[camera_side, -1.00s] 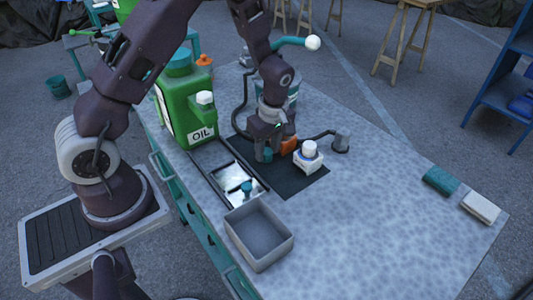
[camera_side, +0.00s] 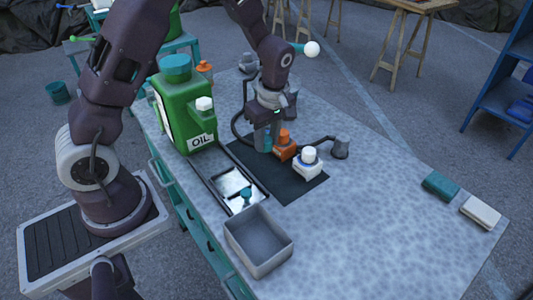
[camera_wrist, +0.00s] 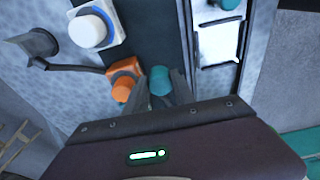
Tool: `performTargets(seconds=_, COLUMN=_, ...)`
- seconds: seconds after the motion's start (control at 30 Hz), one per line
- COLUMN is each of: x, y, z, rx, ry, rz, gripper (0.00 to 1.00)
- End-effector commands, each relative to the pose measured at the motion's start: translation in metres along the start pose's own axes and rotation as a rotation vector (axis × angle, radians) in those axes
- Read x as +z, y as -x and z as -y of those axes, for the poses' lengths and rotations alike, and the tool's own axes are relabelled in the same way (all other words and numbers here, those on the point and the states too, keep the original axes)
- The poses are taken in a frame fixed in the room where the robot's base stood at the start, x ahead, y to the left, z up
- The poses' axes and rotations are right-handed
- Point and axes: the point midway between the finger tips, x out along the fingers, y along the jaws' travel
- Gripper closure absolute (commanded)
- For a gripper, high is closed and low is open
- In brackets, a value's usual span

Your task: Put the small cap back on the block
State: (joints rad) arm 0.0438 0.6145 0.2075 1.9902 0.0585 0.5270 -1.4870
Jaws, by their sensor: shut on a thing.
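My gripper (camera_side: 266,132) is over the dark mat, beside the orange block, with its fingers pointing down. In the wrist view my gripper (camera_wrist: 162,98) is shut on a small teal cap (camera_wrist: 160,80), whose round top shows between the fingertips. The orange block (camera_side: 284,151), with its orange knob, is next to my fingers; it also shows in the wrist view (camera_wrist: 124,78). The white block (camera_side: 307,170) has a white cap and a blue ring, and is in the wrist view too (camera_wrist: 92,27). The lower part of the teal cap is hidden by the fingers.
A green oil can (camera_side: 183,108) stands at the left. A metal tray (camera_side: 232,183) holds another teal piece (camera_side: 246,195). A grey open box (camera_side: 258,240) is in front. A grey plug (camera_side: 341,147) with a black cable is right of the mat. The table's right part is mostly clear.

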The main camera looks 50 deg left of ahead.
Motion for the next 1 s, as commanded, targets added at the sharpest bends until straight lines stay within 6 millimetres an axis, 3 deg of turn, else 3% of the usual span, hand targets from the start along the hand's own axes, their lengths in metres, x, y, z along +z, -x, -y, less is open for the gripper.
performTargets(seconds=0.1, x=-0.004, y=0.025, z=-0.001, rx=0.004, ry=-0.001, rz=-0.001, gripper=1.0)
performTargets(seconds=0.3, x=-0.008, y=0.051, z=-0.001, rx=0.002, ry=0.0, rz=-0.001, gripper=1.0)
performTargets(seconds=0.73, x=-0.013, y=0.084, z=-0.001, rx=0.001, ry=-0.001, rz=-0.001, gripper=1.0)
performTargets(seconds=0.9, x=-0.014, y=0.089, z=0.0, rx=-0.001, ry=0.0, rz=0.0, gripper=1.0)
performTargets(seconds=1.0, x=-0.023, y=0.086, z=-0.01, rx=-0.002, ry=0.01, rz=-0.002, gripper=1.0)
